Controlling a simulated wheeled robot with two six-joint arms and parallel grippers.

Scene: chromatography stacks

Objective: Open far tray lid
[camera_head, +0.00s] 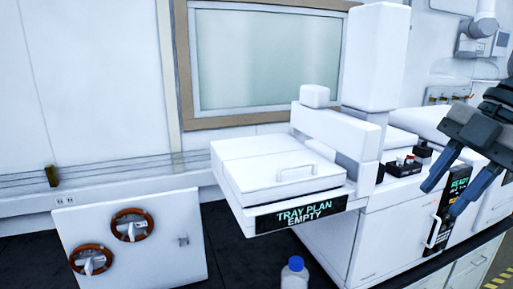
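A white instrument tray unit (235,192) juts out in the middle of the view. Its flat white lid (262,172) lies level and looks closed. A pale bar handle (296,170) sits on the lid's near right part. My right gripper (441,200) is at the right side, well to the right of the lid. Its two blue fingers are apart, with nothing seen between them. My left gripper is not in view.
A tall white column (375,55) rises behind the tray. A small black rack (404,168) with vials sits right of it. A blue-capped bottle (295,270) stands below the display. A white panel with two brown-rimmed round fittings (132,225) is at left. Dark counter shows between.

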